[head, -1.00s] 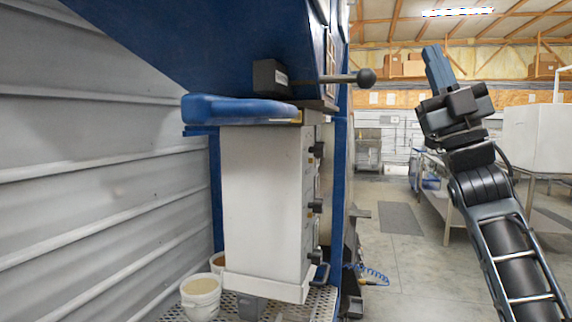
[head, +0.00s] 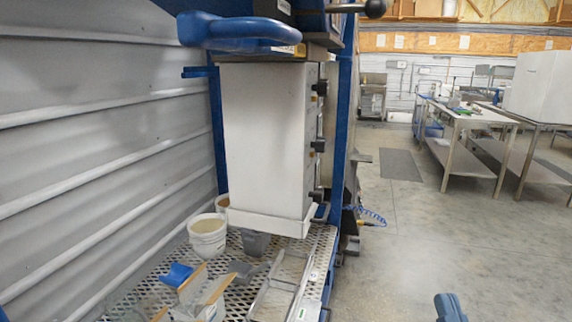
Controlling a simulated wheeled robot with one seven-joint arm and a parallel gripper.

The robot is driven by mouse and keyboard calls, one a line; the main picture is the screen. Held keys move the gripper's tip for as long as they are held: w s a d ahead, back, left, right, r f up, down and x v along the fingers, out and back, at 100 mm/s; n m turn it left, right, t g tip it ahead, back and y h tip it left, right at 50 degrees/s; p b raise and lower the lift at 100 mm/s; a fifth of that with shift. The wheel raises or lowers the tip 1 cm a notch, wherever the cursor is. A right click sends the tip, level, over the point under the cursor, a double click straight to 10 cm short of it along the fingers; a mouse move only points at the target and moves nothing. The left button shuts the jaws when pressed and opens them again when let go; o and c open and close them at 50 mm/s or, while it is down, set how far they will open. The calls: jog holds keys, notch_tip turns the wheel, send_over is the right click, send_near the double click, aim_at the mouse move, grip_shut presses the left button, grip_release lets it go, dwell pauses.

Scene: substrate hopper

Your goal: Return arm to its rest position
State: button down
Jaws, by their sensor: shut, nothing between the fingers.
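Only the blue tip of my gripper (head: 449,307) shows, at the bottom edge of the head view right of centre. It is shut and empty, and stands over open concrete floor in the picture, apart from the machine. The rest of my arm is out of the frame. The substrate hopper stands on the left, with a tall white box (head: 262,140), a blue padded rim (head: 238,32) above it and a lever with a black knob (head: 374,8) at the top.
A perforated metal platform (head: 130,300) holds white buckets (head: 207,236), a clear tray (head: 280,287), a blue scoop (head: 177,275) and other small items. A ribbed metal wall (head: 90,130) closes the left. Steel tables (head: 470,117) stand at the back right. The floor (head: 420,230) between is clear.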

jog(key=s+f+g, duration=0.3)
jog(key=s, duration=0.7)
jog(key=s+f+g, duration=0.2)
jog(key=s+g, duration=0.1)
jog(key=s, duration=0.8)
jog(key=s+f+g, duration=0.3)
jog(key=s, duration=0.8)
jog(key=shift+f+m, duration=0.3)
jog(key=shift+f, duration=0.05)
